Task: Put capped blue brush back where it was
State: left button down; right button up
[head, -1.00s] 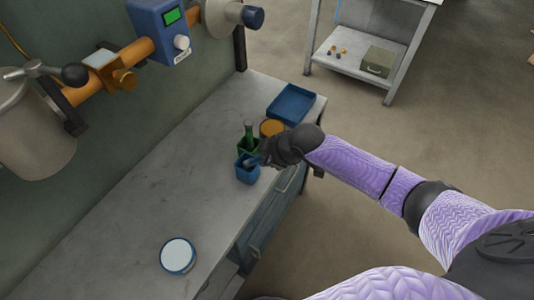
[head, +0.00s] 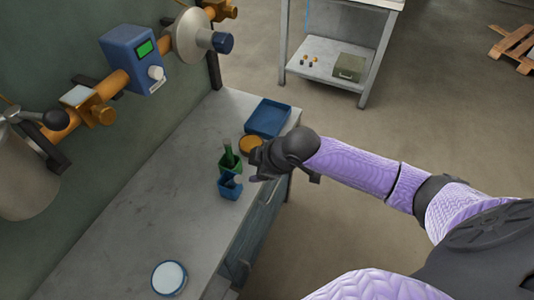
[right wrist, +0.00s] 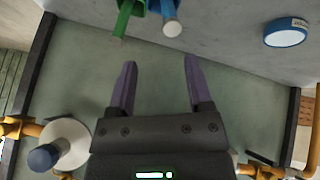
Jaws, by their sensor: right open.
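A blue holder (head: 229,187) stands on the grey bench, just in front of a green holder (head: 232,167) with a green brush (head: 228,149) upright in it. In the right wrist view, a blue brush (right wrist: 170,17) with a pale end shows at the blue holder, beside the green brush handle (right wrist: 124,18). I cannot make out its cap; its lower part is hidden. My right gripper (head: 256,172) is open, just right of the blue holder. In the right wrist view, nothing is between its fingertips (right wrist: 160,64). My left gripper is not in view.
An orange-topped round tin (head: 250,145) and a blue tray (head: 268,117) stand behind the holders. A white-topped round tin (head: 169,278) stands at the near end of the bench. Pipework with a blue meter box (head: 133,57) runs along the wall. The bench middle is clear.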

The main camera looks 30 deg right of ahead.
jog(key=p+v, duration=0.1)
jog(key=v, duration=0.5)
jog(key=s+d+f+m+g+h, duration=0.1)
jog(key=s+d+f+m+h, duration=0.2)
jog(key=f, duration=0.8)
jog(key=s+d+f+m, duration=0.3)
jog(key=s+f+m, duration=0.15)
jog(key=f, duration=0.65)
pick_arm(q)
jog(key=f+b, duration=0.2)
jog(key=b, duration=0.1)
jog(key=shift+b, duration=0.4)
pick_arm(e)
jog(key=s+a+f+g, duration=0.1)
jog(key=s+f, duration=0.3)
jog(key=s, duration=0.4)
jog(key=s+a+f+m+g, duration=0.1)
jog(key=s+a+f+g, duration=0.1)
jog(key=s+f, duration=0.3)
jog(key=s+a+f+g, duration=0.1)
jog(key=s+a+f, duration=0.2)
jog(key=s, duration=0.9)
notch_tip(320, 180, down, 2)
jog(key=shift+s+f, duration=0.2)
jog(key=shift+s, duration=0.2)
jog(key=shift+m, duration=0.25)
